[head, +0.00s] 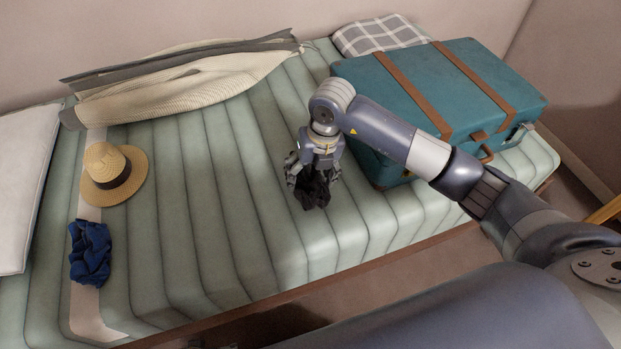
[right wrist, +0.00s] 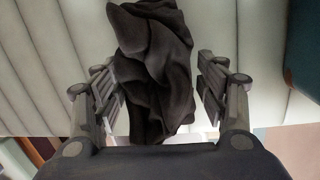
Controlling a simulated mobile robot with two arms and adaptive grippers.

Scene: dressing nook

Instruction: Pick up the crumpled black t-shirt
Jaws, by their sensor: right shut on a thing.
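The crumpled black t-shirt (head: 313,190) is bunched below my right gripper (head: 312,176) over the green cushioned bench, left of the suitcase. In the right wrist view, the t-shirt (right wrist: 152,70) fills the space between the fingers of the right gripper (right wrist: 160,92), which is shut on it. Its folds hang between both fingers. I cannot tell whether its lower side still touches the bench. My left gripper is not in view.
A teal suitcase (head: 400,90) with brown straps stands right of the gripper. A straw hat (head: 105,190) and a blue crumpled cloth (head: 90,252) lie at the left. The bench's middle (head: 205,200) is clear.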

